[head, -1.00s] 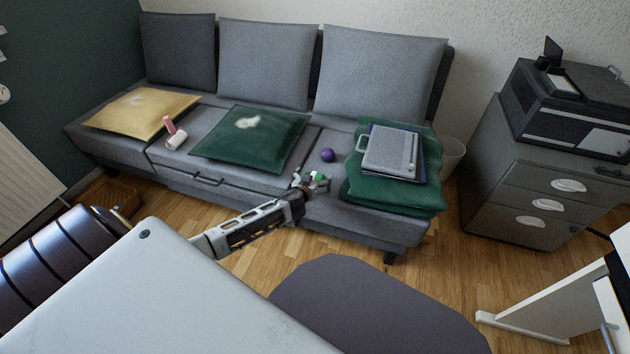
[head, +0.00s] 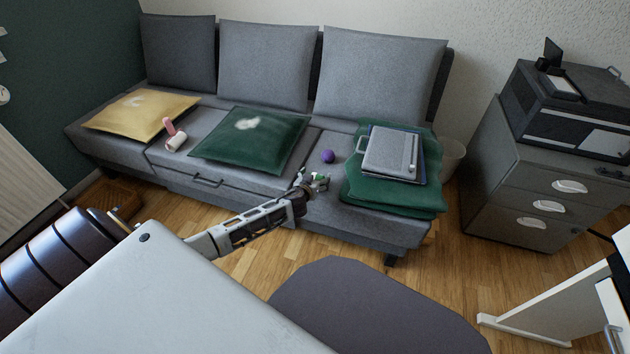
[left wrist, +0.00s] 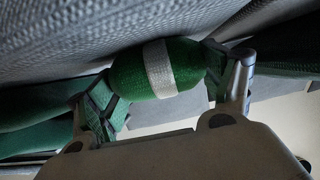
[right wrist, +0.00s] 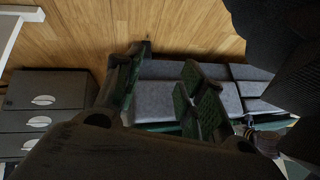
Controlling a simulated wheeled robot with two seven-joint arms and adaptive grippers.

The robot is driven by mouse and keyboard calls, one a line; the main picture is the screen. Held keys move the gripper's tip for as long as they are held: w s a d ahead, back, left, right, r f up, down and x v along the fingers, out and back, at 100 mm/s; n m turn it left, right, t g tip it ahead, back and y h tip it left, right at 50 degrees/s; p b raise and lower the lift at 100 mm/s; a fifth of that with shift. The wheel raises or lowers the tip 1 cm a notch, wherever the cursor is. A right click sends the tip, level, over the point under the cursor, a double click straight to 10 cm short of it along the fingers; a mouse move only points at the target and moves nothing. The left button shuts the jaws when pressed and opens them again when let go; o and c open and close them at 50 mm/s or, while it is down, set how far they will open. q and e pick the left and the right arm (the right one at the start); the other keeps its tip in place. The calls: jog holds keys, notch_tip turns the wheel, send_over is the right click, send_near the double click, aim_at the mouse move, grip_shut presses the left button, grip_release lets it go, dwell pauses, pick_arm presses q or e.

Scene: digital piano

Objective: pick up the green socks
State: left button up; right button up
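The green socks (left wrist: 155,72), a rolled bundle with a white band, lie at the sofa seat's front edge. My left gripper (left wrist: 160,85) has one finger pad on each side of them, both seeming to touch. In the head view my left gripper (head: 314,182) is at the seat's front edge and largely hides the socks (head: 321,181). My right gripper (right wrist: 165,95) is open and empty in the right wrist view, its fingers apart; it is not seen in the head view.
On the grey sofa (head: 335,208) lie a purple ball (head: 327,156), a green cushion (head: 262,150), a yellow cushion (head: 135,115), a pink-and-white item (head: 175,138), and a folded green blanket (head: 385,195) under a grey case (head: 388,150). A chair (head: 375,310) stands in front.

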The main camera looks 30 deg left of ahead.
pick_arm(q)
jog(key=c, duration=0.4)
jog(key=shift+c, duration=0.2)
pick_arm(e)
jog(key=shift+w, duration=0.15)
pick_arm(q)
jog(key=shift+r, duration=0.25)
pick_arm(e)
jog(key=shift+r, duration=0.15)
pick_arm(q)
jog(key=shift+r+p, duration=0.35)
jog(key=shift+r, duration=0.1)
notch_tip(320, 180, up, 6)
jog(key=p, duration=0.3)
jog(key=shift+r, duration=0.25)
jog(key=shift+r+p, duration=0.55)
jog(key=shift+r, duration=0.55)
pick_arm(e)
notch_tip(320, 180, up, 10)
jog(key=s+d+n+g+h, duration=0.1)
jog(key=d+g, duration=0.1)
jog(key=shift+d, duration=0.15)
